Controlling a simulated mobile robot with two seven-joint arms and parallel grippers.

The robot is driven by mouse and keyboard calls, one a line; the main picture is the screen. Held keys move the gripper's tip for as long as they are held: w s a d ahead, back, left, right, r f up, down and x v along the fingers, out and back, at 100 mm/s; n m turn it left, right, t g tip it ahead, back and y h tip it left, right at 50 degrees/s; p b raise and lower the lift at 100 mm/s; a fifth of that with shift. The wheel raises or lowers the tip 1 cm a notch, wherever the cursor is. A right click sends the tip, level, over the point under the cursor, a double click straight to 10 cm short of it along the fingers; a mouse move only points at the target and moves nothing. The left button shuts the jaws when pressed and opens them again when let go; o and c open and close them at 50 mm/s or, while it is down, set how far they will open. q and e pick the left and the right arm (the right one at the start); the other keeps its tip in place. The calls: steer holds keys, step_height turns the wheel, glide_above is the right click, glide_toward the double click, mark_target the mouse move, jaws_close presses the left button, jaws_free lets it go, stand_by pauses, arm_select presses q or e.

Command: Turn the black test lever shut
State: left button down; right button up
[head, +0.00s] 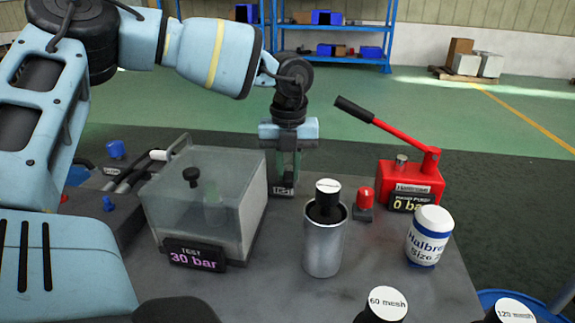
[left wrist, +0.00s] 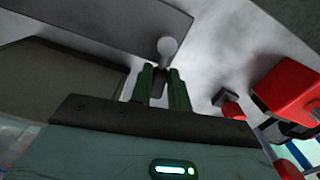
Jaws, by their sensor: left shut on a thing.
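My left gripper (head: 287,172) points down at the back of the grey bench, just right of the clear tank (head: 240,205). Its green fingers are shut on the black test lever, above the small TEST plate (head: 283,191). The fingers hide most of the lever in the head view. In the left wrist view the gripper (left wrist: 160,85) has a dark piece, the black test lever (left wrist: 158,89), between its fingers. A pale round knob (left wrist: 167,46) shows just beyond the fingertips. My right gripper is not in view.
A display (head: 193,256) on the tank reads TEST 30 bar. A metal cylinder (head: 324,245), a red lamp or button (head: 365,197), a red hand pump (head: 410,178) reading 0 bar and a white jar (head: 429,237) stand to the right. The pump's handle rises toward my gripper.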

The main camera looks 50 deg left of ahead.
mark_target(290, 172)
arm_select(q)
steer(key=shift+w+d+n, duration=0.1)
steer(key=shift+w+n, duration=0.05)
steer(key=shift+n, duration=0.35)
steer(key=c, duration=1.3)
jaws_free()
steer(key=shift+r, duration=0.1)
steer(key=shift+r+p, duration=0.4)
steer(key=shift+r, duration=3.45)
